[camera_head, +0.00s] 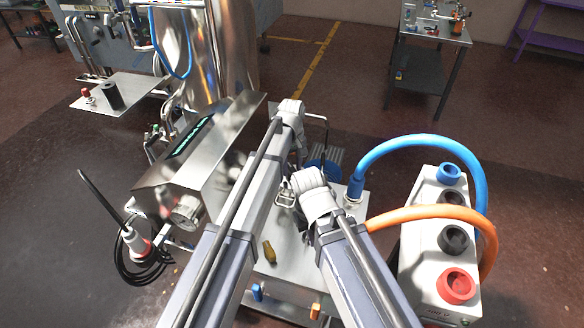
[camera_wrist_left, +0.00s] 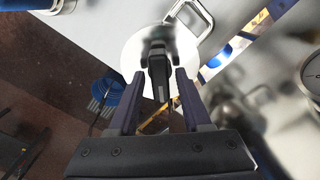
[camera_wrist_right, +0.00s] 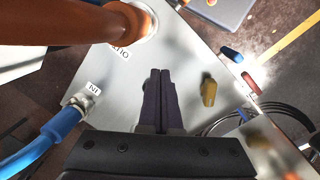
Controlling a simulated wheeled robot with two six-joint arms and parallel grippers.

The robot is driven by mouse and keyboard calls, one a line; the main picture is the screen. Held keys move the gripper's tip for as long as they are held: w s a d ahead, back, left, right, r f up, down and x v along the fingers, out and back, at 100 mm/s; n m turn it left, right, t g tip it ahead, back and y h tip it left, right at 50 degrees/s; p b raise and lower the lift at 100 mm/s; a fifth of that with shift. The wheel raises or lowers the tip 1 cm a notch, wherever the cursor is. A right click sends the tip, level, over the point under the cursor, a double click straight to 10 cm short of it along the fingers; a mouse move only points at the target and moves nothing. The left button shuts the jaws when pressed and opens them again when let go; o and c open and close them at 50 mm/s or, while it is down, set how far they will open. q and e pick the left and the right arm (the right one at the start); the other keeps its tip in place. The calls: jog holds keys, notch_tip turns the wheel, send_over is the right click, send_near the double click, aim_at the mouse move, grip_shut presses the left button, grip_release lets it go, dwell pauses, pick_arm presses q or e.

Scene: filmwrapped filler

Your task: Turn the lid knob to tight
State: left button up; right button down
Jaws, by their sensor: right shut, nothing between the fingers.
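In the left wrist view a black knob (camera_wrist_left: 158,72) stands in the middle of a round, shiny lid (camera_wrist_left: 132,55). My left gripper (camera_wrist_left: 160,72) is open, with one finger on each side of the knob; a gap seems to show on both sides. In the head view my left gripper (camera_head: 297,150) is mostly hidden by its own wrist, and the lid and knob are behind my left arm. My right gripper (camera_wrist_right: 160,75) is shut and empty over the pale table top (camera_wrist_right: 195,55). Any tight marking is too small to see.
A metal loop handle (camera_wrist_left: 195,18) is close beside the lid. A steel machine with a display (camera_head: 190,145) stands left. Blue (camera_head: 430,140) and orange (camera_head: 440,212) hoses arch from a white box (camera_head: 420,245) on the right. A brown-yellow piece (camera_wrist_right: 208,90) lies near my right gripper.

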pick_arm(q)
grip_shut()
dwell(0.5)
jog(key=m, duration=0.4)
jog(key=shift+m, duration=0.4)
jog(key=m, duration=0.9)
jog(key=shift+m, duration=2.1)
